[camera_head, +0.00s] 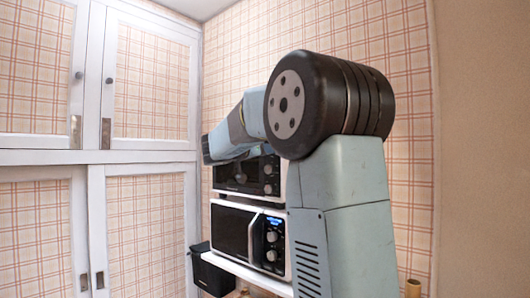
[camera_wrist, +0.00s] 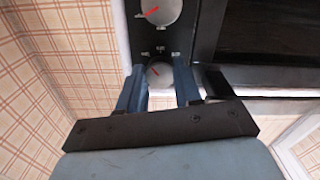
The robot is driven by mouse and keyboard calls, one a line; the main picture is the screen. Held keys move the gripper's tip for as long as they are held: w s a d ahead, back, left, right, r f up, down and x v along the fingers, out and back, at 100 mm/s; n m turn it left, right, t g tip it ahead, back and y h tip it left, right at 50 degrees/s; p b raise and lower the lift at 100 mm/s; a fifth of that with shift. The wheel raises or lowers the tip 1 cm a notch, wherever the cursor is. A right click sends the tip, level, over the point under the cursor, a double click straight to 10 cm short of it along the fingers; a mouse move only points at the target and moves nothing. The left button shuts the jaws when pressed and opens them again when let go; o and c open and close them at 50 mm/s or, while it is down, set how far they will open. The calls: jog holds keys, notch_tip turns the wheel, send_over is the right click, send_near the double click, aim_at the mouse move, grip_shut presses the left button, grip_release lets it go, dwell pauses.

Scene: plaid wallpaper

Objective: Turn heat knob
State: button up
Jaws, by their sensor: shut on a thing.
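In the wrist view, my gripper (camera_wrist: 161,72) has its two blue fingers on either side of a round silver knob (camera_wrist: 158,75) with a red pointer line, and is shut on it. A second silver knob (camera_wrist: 160,9) with a red line sits above it on the same black panel (camera_wrist: 176,40). The head view shows an upper microwave (camera_head: 236,185) and a lower microwave (camera_head: 232,232), both with knobs at their right side. My fingers cannot be made out in the head view, and I cannot tell which microwave the held knob belongs to.
The microwaves stand one above the other, the lower on a white shelf (camera_head: 245,272). A black bin (camera_head: 210,272) stands at the shelf's left. White cupboards with plaid panels (camera_head: 150,85) fill the left side. A plain beige wall (camera_head: 485,150) is at the right.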

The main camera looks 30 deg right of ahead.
jog(key=shift+f, duration=0.1)
jog(key=o, duration=0.8)
jog(key=shift+c, duration=0.2)
jog(key=v, duration=1.4)
jog(key=shift+o, duration=0.4)
jog(key=shift+w+d, duration=0.1)
jog(key=shift+w, duration=0.05)
